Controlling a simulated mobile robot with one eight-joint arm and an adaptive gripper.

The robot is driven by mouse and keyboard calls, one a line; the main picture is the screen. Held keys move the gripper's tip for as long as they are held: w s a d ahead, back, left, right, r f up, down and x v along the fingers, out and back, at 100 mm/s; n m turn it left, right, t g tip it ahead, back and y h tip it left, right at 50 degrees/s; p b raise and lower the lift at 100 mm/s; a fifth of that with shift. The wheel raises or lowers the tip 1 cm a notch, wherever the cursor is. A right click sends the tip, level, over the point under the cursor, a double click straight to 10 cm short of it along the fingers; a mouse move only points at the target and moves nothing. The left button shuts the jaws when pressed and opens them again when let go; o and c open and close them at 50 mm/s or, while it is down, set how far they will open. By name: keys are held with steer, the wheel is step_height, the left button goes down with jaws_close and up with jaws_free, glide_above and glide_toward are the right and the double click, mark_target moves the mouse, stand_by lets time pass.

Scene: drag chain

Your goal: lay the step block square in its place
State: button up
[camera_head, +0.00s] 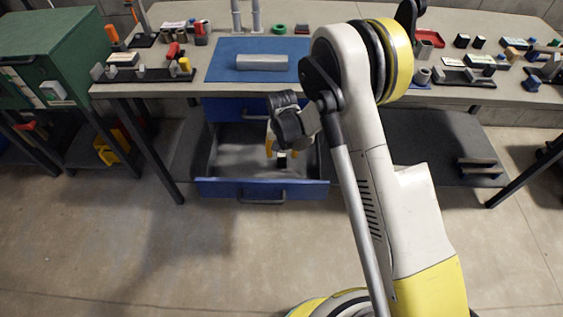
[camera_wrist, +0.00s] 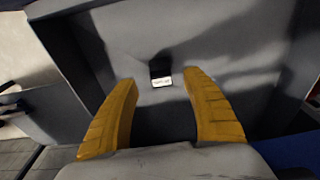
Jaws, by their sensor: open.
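A small dark block with a white labelled face (camera_wrist: 160,69) lies on the floor of the open drawer (camera_wrist: 225,35); I take it to be the step block. It also shows in the head view (camera_head: 282,158), small and partly shadowed. My gripper (camera_wrist: 162,77) has its two yellow fingers apart, one to each side of the block in the wrist picture, with nothing held. In the head view my gripper (camera_head: 275,148) reaches down into the drawer above the block. I cannot tell the remaining height. The block's stepped shape is too small to make out.
The blue drawer front (camera_head: 262,189) and side walls surround my gripper. Above, the workbench holds a blue mat (camera_head: 228,72) with a long grey bar (camera_head: 262,62). Tool racks and small parts stand at both sides. A green cabinet (camera_head: 60,55) is at left.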

mark_target(282, 157)
steer(key=f+b, duration=0.1)
steer(key=f, duration=0.1)
steer(key=w+f+b, duration=0.1)
steer(key=f+b, duration=0.1)
steer(key=f, duration=0.1)
jaws_close()
